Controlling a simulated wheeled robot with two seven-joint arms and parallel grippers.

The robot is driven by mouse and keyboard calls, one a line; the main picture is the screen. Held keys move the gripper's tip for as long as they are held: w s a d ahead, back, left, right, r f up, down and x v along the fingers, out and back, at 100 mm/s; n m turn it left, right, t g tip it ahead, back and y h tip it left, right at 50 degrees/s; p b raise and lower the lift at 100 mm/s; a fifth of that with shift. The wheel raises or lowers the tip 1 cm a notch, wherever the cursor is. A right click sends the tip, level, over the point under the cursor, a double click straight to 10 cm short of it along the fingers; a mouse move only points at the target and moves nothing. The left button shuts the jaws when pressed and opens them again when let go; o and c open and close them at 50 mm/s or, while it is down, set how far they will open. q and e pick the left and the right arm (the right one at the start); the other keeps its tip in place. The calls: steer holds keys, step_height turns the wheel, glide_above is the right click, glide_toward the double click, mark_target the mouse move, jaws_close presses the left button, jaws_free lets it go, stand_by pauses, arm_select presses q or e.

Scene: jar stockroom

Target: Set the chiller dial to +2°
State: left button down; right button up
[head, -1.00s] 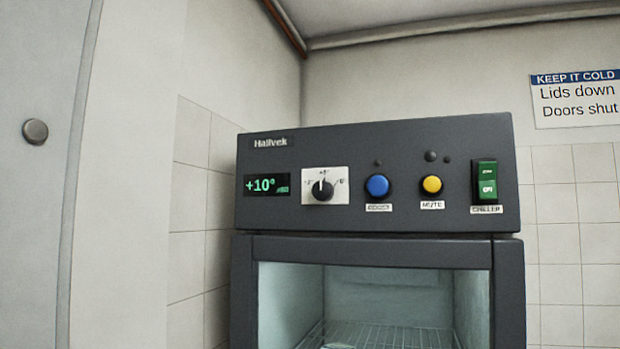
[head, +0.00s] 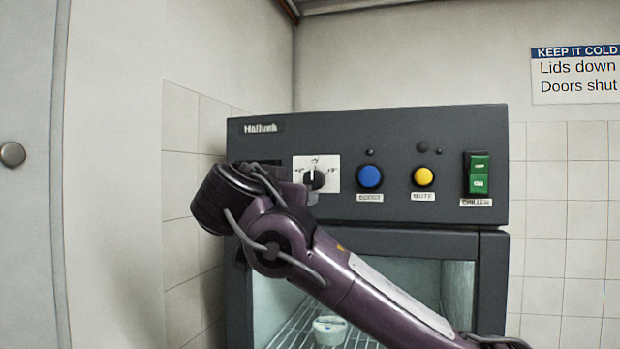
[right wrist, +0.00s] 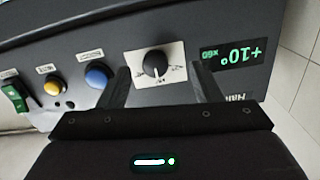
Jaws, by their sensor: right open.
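The chiller dial (head: 315,179) is a black knob on a white plate on the dark front panel, its white mark pointing roughly up. In the right wrist view the picture is turned over, and the dial (right wrist: 155,64) lies between the two fingers. My right gripper (right wrist: 157,77) is open and empty, a finger on each side of the dial; I cannot tell any contact. My left gripper is not in view.
Right of the dial in the head view are a blue button (head: 369,177), a yellow button (head: 423,177) and a green switch (head: 478,175). Below is the chiller's glass door (head: 458,290), with a lidded jar (head: 329,330) on a rack behind it.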

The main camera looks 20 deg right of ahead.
mark_target(312, 179)
steer(key=shift+m+h, duration=0.4)
steer(key=w+d+r+p, duration=0.1)
steer(key=w+d+p, duration=0.2)
steer(key=w+d+r+p, duration=0.1)
steer(key=w+d+p, duration=0.1)
steer(key=shift+w+d+r, duration=0.2)
steer(key=shift+r, duration=0.1)
steer(key=c, duration=1)
steer(key=shift+f, duration=0.1)
